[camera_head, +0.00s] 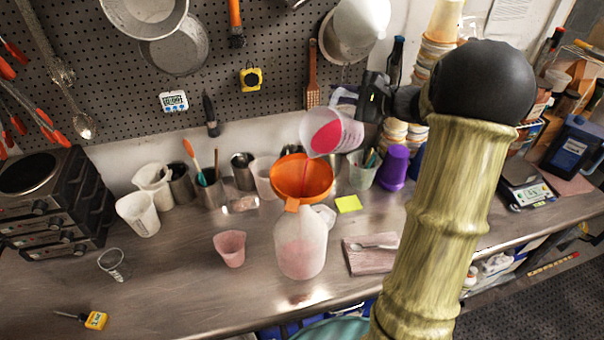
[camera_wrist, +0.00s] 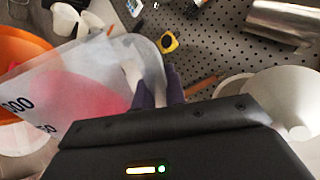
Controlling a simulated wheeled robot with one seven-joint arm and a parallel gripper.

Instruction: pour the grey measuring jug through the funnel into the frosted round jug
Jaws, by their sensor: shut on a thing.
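The measuring jug (camera_head: 334,134) is translucent grey with red liquid inside. My gripper (camera_head: 372,98) is shut on it and holds it tilted to the left above the orange funnel (camera_head: 318,178). A thin red stream falls from the jug's lip into the funnel. The funnel sits in the mouth of the frosted round jug (camera_head: 301,252), which stands upright on the steel bench with pinkish liquid inside. In the wrist view the jug (camera_wrist: 85,85) shows with dark number marks, my gripper's fingers (camera_wrist: 160,92) meet at it, and the funnel (camera_wrist: 18,48) is at the left edge.
A pink cup (camera_head: 229,248) stands left of the round jug. A folded cloth (camera_head: 368,258) with a spoon lies to its right, near a yellow note (camera_head: 348,204). A purple cup (camera_head: 394,167) and utensil pots stand behind.

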